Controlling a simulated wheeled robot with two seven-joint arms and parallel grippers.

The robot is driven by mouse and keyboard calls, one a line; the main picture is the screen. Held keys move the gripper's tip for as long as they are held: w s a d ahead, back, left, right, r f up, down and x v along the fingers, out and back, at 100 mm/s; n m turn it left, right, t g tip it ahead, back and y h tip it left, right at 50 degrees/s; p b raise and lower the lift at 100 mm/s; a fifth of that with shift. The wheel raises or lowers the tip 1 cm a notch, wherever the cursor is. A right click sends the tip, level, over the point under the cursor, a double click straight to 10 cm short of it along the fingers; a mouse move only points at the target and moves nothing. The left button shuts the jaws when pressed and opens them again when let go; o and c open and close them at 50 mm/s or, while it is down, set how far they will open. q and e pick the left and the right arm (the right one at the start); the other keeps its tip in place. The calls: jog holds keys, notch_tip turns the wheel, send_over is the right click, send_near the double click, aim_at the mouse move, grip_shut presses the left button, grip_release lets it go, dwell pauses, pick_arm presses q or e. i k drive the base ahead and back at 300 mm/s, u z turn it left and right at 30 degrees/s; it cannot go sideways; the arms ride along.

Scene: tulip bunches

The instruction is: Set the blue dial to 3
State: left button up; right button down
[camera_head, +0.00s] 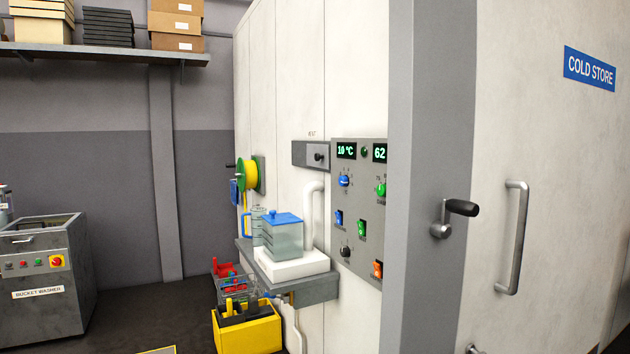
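The blue dial (344,181) sits on the upper left of a grey control panel (372,150) on the side wall of the cold store. Small marks surround the dial, but they are too small to read, so I cannot tell its setting. Above it a green display (346,151) reads 10 °C, and a second display (380,153) reads 62. A green dial (381,189) is to its right. Blue, green and orange switches and a black knob (345,251) are lower on the panel. Neither of my grippers is in view.
A grey shelf (318,291) below the panel's left side holds a blue-lidded clear container (283,238). A yellow crate (247,331) is beneath. The cold store door (545,200) with its handle (513,237) is at the right. A bucket washer (45,265) stands at the left.

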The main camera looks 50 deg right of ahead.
aim_at(344, 180)
jog(key=i, duration=3.05)
jog(key=z, duration=4.2)
